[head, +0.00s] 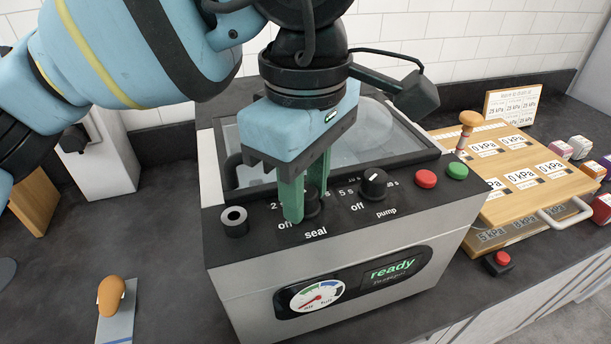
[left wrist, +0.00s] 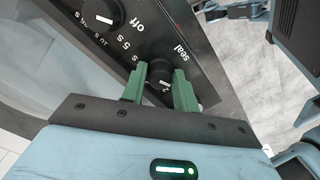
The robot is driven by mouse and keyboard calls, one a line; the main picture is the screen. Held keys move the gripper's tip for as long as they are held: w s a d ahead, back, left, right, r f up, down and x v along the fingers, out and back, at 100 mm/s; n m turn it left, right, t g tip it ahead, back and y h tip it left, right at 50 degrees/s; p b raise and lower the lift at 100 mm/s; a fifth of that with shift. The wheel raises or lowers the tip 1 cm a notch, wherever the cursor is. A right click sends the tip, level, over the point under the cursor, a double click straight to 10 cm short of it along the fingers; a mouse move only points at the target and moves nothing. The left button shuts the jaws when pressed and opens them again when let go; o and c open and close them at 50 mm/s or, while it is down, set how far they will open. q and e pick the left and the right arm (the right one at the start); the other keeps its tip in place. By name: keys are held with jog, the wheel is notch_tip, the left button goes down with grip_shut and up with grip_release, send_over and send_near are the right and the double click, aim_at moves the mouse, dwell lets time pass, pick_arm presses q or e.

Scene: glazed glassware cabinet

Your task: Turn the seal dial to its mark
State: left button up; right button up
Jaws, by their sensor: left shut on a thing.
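The seal dial (head: 312,205) is a black knob on the black top panel of the vacuum sealer, above the printed word "seal". My left gripper (head: 305,200) comes down on it from above, with its green fingers on either side of the knob. In the left wrist view the green fingers of the left gripper (left wrist: 160,88) are closed around the seal dial (left wrist: 160,74), which bears a white pointer line. The fingers hide part of the dial and its scale in the head view. My right gripper is not in view.
The pump dial (head: 374,185) stands right of the seal dial, then a red button (head: 426,179) and a green button (head: 457,171). The gauge (head: 310,296) and the "ready" display (head: 392,269) are on the front. A wooden board (head: 545,205) with pressure labels lies right.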

pick_arm(q)
jog(key=shift+n, duration=0.7)
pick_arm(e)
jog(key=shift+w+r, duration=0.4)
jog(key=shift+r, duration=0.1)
pick_arm(q)
jog(key=shift+p, duration=0.3)
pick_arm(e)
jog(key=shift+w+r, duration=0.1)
pick_arm(q)
jog(key=o, duration=1)
jog(key=shift+c, duration=0.2)
